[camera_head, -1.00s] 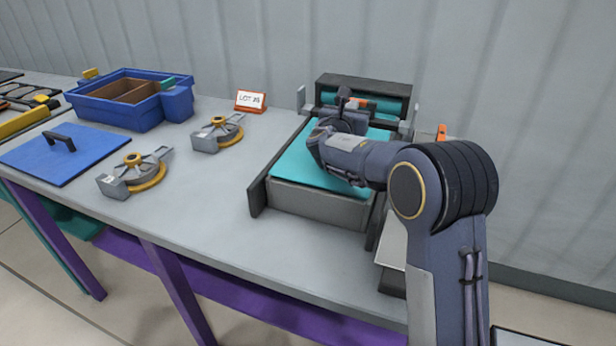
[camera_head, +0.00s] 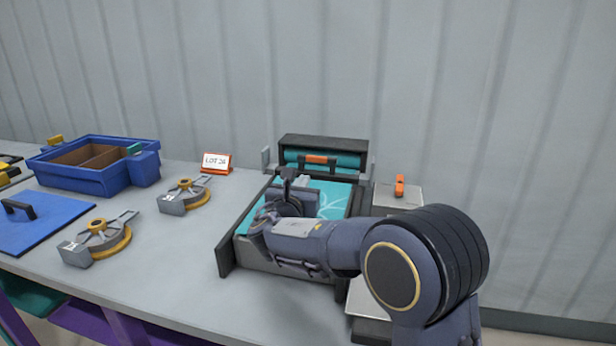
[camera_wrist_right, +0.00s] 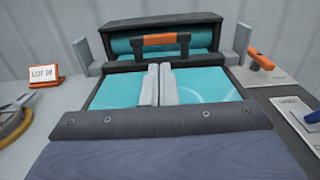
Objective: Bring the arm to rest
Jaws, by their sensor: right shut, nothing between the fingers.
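My right arm comes in from the lower right in the head view. My right gripper (camera_head: 297,182) is over the teal conveyor belt (camera_head: 330,197) and points toward the far end. In the right wrist view its two pale fingers (camera_wrist_right: 158,86) are pressed together with nothing between them. Beyond them is the dark end housing (camera_wrist_right: 165,29) of the conveyor, with an orange-grip handle (camera_wrist_right: 160,40) in front of a teal roller. My arm hides part of the belt and its near side. My left gripper is not in view.
Two grey-and-yellow hook devices (camera_head: 187,195) (camera_head: 98,242) lie on the grey table left of the conveyor. A blue bin (camera_head: 95,167), a blue lid (camera_head: 38,222) and a LOT sign (camera_head: 217,163) stand further left. An orange-handled switch (camera_head: 399,187) is right of the conveyor.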

